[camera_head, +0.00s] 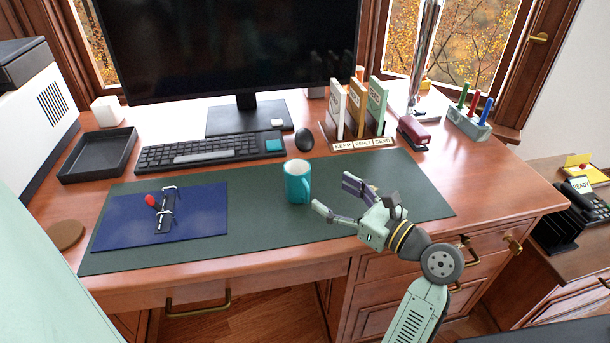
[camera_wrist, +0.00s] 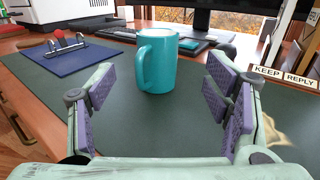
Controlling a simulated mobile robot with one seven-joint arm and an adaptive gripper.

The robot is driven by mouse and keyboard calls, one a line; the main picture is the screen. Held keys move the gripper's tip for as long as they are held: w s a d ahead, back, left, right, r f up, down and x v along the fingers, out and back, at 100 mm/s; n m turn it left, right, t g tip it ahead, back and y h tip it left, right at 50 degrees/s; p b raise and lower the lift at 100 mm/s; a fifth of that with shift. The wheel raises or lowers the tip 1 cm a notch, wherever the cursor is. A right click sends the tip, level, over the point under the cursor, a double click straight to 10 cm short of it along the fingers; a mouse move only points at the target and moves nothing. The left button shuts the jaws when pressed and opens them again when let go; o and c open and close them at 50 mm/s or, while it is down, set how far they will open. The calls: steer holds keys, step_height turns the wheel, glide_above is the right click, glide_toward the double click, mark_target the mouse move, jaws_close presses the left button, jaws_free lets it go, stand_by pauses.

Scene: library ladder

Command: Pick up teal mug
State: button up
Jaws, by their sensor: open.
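The teal mug (camera_head: 298,186) stands upright on the dark green desk mat (camera_head: 250,233), near the middle of the desk. In the head view my gripper (camera_head: 333,199) is just right of the mug, its fingers spread and pointing toward it. In the wrist view the mug (camera_wrist: 157,62) is straight ahead, a little beyond the two open fingertips (camera_wrist: 165,88), with its handle toward the left and near side. A pale inside shows at its rim. Nothing is between the fingers.
A blue clipboard (camera_head: 195,217) lies left on the mat. Behind are a keyboard (camera_head: 205,152), a mouse (camera_head: 304,140), a monitor (camera_head: 230,45) and upright labelled files (camera_head: 356,108). The mat around the mug is clear.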

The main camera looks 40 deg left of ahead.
mark_target(306, 178)
steer(key=a, duration=0.4)
steer(key=shift+w+a+p, duration=0.2)
steer(key=shift+a+p, duration=0.3)
steer(key=shift+a, duration=1.1)
steer(key=shift+w+a+p, duration=0.2)
steer(key=shift+a+p, duration=0.25)
steer(key=shift+a, duration=1.1)
steer(key=c, duration=1.4)
steer(key=shift+c, duration=0.2)
